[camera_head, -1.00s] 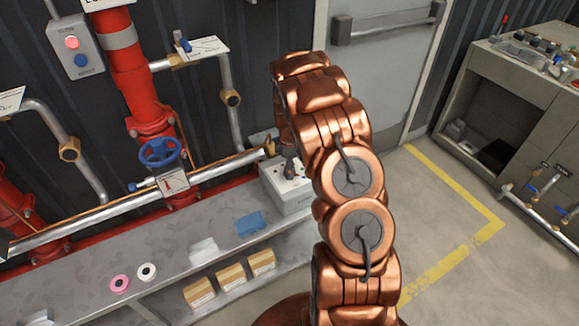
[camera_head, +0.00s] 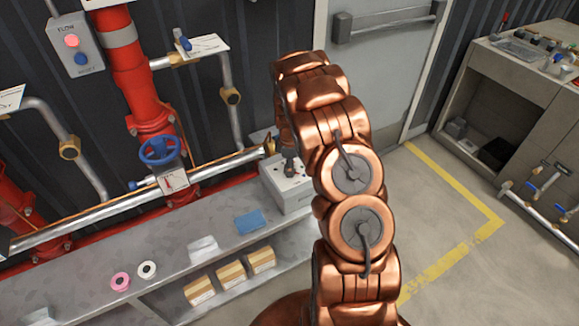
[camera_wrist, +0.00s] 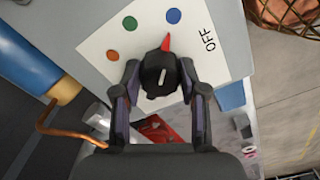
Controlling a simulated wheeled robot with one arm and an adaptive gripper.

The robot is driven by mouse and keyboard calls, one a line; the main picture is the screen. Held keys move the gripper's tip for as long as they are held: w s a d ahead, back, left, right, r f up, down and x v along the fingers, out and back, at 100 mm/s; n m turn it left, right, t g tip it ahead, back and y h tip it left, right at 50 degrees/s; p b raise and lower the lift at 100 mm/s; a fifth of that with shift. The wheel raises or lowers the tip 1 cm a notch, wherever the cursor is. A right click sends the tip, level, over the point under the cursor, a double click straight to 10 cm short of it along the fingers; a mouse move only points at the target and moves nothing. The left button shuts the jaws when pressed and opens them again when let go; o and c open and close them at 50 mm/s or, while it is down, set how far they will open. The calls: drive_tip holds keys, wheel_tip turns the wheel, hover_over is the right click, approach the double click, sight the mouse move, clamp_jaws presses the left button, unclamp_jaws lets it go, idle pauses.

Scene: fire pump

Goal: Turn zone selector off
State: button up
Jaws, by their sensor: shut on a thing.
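The zone selector is a black knob (camera_wrist: 158,78) with a red pointer, on a white plate (camera_wrist: 95,45) with orange, green and blue dots and the word OFF. The red pointer (camera_wrist: 167,42) points toward the blue dot (camera_wrist: 173,16), and OFF (camera_wrist: 208,39) lies further right. My gripper (camera_wrist: 160,72) is shut on the knob, one finger on either side. In the head view the grey selector box (camera_head: 292,196) stands at the bench's right end.
A grey bench (camera_head: 180,250) carries a blue block (camera_head: 250,222) and pink and white rolls. A grey door (camera_head: 385,75) stands behind my arm. Open floor lies to the right.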

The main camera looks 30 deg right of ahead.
drive_tip(key=shift+f+m+b, duration=0.1)
drive_tip(key=shift+m+b, duration=0.2)
drive_tip(key=shift+b, duration=0.2)
drive_tip(key=shift+f+m+b, duration=0.1)
drive_tip(key=shift+m+b, duration=0.5)
drive_tip(key=shift+b, duration=0.05)
drive_tip(key=shift+m+b, duration=1.2)
drive_tip(key=shift+r+m+b, duration=0.2)
drive_tip(key=shift+m+b, duration=1.45)
drive_tip(key=shift+m, duration=0.85)
drive_tip(key=o, duration=1.1)
drive_tip(key=shift+o, duration=0.2)
drive_tip(key=shift+r, duration=0.1)
wheel_tip(320, 180, up, 12)
drive_tip(key=shift+a, duration=0.1)
